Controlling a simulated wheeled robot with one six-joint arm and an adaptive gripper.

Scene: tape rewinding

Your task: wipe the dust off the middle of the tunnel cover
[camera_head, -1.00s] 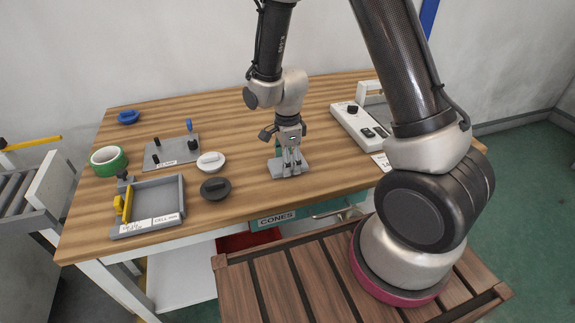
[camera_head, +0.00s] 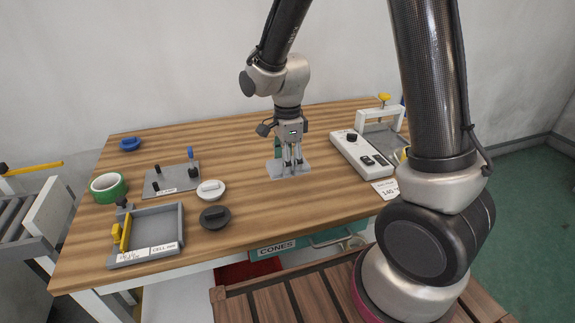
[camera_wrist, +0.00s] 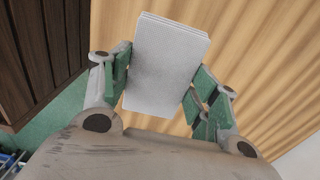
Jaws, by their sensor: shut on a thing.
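My gripper (camera_head: 291,160) points down over the middle of the wooden table. It is shut on a flat pale grey pad (camera_head: 290,171); I cannot tell how far above the wood it is. In the wrist view the pad (camera_wrist: 167,65) lies between the green finger pads, with thin layers along one edge. A white machine (camera_head: 362,158) with a black knob, a white arch (camera_head: 381,114) and a grey plate (camera_head: 384,138) stands to the right, apart from my gripper. I cannot tell which part is the tunnel cover, and no dust is visible.
Left on the table are a grey tray (camera_head: 182,222) with a yellow part, a green tape roll (camera_head: 108,187), a blue ring (camera_head: 130,144), a pegged plate (camera_head: 171,180), a white knobbed disc (camera_head: 211,190) and a dark disc (camera_head: 214,217). A paper label (camera_head: 385,189) lies before the machine.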

